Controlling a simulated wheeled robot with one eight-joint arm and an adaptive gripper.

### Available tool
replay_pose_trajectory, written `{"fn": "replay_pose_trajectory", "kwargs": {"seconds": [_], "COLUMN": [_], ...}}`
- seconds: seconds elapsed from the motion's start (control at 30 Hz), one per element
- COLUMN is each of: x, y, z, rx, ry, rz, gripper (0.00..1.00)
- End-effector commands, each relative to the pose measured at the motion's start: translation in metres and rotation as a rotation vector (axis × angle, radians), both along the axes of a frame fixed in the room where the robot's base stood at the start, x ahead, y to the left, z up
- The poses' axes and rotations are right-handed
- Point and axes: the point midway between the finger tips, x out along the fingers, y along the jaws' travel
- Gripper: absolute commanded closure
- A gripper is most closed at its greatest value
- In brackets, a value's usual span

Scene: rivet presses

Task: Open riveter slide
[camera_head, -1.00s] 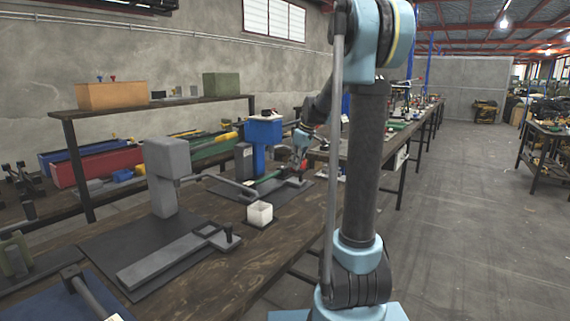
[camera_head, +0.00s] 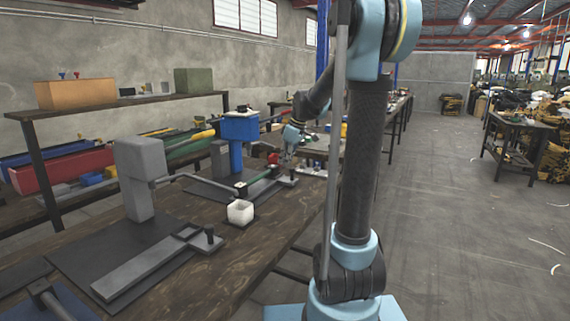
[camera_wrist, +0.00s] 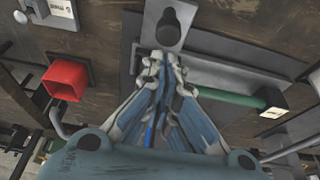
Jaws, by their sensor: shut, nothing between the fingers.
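In the head view, the nearer riveter (camera_head: 140,165) is a grey press with a flat grey slide (camera_head: 150,268) that has an upright dark knob (camera_head: 209,232) at its end. Behind it stands a riveter with a blue head (camera_head: 239,127) and its own slide, partly hidden near my gripper (camera_head: 287,157). In the wrist view my gripper (camera_wrist: 163,62) is shut and empty. Its tips appear beside the black knob (camera_wrist: 170,25) on a grey slide end; I cannot tell whether they touch. A green bar (camera_wrist: 228,96) lies beside the slide.
A red square container (camera_wrist: 67,79) is at left in the wrist view. A shelf (camera_head: 125,103) with boxes runs behind the bench.

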Motion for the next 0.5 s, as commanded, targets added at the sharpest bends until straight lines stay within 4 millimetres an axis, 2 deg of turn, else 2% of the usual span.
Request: {"fn": "replay_pose_trajectory", "kwargs": {"seconds": [0.5], "x": [-0.01], "y": [-0.014], "z": [0.074], "rx": [-0.001], "ry": [0.001], "rz": [0.009], "gripper": [1.0]}}
